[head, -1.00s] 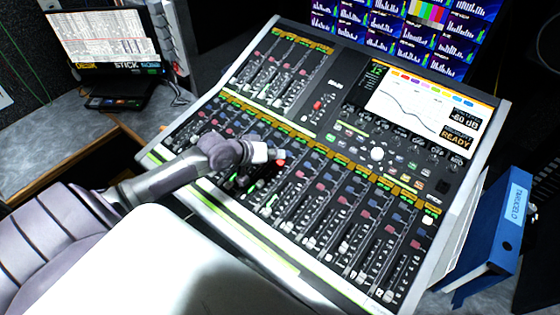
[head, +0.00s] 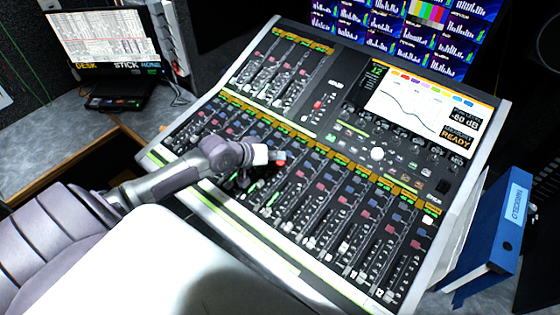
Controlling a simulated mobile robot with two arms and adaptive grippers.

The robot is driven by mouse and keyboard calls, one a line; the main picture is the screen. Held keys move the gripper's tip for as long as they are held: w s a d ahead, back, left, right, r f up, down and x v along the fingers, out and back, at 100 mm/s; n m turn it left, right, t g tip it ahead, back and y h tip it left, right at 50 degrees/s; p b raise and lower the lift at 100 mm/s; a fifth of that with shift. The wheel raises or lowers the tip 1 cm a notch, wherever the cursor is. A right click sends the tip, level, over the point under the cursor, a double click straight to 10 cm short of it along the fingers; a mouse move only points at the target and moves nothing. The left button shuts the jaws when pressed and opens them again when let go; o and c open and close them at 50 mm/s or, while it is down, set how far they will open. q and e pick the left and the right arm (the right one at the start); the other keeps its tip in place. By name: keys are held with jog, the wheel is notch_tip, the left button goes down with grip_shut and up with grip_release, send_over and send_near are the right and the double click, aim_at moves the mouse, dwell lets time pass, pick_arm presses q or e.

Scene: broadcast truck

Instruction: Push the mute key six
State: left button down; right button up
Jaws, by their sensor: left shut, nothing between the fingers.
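The mixing console (head: 345,120) fills the middle of the head view, tilted, with rows of faders and red and blue keys. My left arm comes in from the left, and my left gripper (head: 280,160) is over the lower bank of channel strips. Its fingers are shut, with a red spot at the tip. The gripper hides the keys right under it, so I cannot tell whether it touches one or which number that key has. Red keys on the strips to the right, such as this red key (head: 321,186), show clear of the gripper. My right gripper is not in view.
A blue binder (head: 497,240) stands at the console's right side. A laptop-like screen (head: 105,40) sits on the grey desk (head: 45,150) at the upper left. Monitors (head: 400,30) stand behind the console. The space above the console's right half is clear.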

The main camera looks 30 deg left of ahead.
pick_arm(q)
jog(key=shift+w+f, duration=0.1)
jog(key=shift+f, duration=0.35)
dwell(0.4)
jog(key=shift+s+r+p, duration=0.2)
jog(key=shift+r+p, duration=0.7)
jog(key=shift+p, duration=0.05)
notch_tip(320, 180, up, 6)
jog(key=p, duration=0.6)
jog(key=shift+s+p, duration=0.3)
jog(key=shift+s, duration=0.1)
jog(key=shift+a+f, duration=0.1)
